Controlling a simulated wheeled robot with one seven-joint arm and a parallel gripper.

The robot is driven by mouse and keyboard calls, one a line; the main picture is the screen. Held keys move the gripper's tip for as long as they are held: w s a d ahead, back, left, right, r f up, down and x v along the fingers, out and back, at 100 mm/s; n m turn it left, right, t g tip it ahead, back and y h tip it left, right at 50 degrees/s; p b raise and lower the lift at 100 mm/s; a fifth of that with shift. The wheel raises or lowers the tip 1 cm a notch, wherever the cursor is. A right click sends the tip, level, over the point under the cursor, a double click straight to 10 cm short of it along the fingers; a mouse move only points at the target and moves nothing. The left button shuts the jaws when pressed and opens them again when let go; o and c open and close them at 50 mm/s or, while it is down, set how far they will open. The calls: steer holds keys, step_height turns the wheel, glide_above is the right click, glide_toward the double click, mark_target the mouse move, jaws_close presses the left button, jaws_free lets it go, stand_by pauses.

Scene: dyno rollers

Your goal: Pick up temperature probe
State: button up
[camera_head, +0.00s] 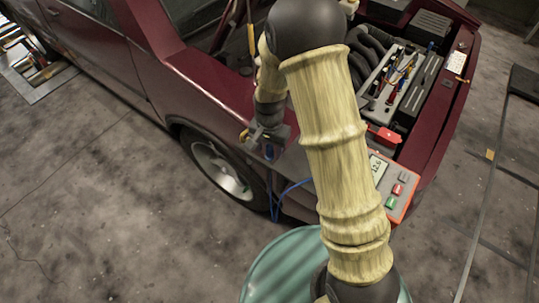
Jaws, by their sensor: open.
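My gripper (266,148) is open and points down beside the front fender of a dark red car. A small blue piece (269,153) shows at its fingertips; I cannot tell whether it lies between them or behind them. A blue cable (275,195) hangs below it and bends right toward an orange-edged meter (396,190) with a display and red and green buttons. The meter is partly hidden behind my arm. I cannot clearly identify the temperature probe; the blue piece with its cable may be it.
The car's engine bay is open, with a tray of several tools (401,80) and a red part (384,134) near its front edge. A green drum top (275,270) stands below my arm. The front wheel (220,168) is at left.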

stand_by(0.3)
jaws_close()
steer(key=shift+r, duration=0.15)
step_height(320, 180, up, 28)
steer(key=b, duration=0.1)
steer(key=shift+b, duration=0.35)
stand_by(0.4)
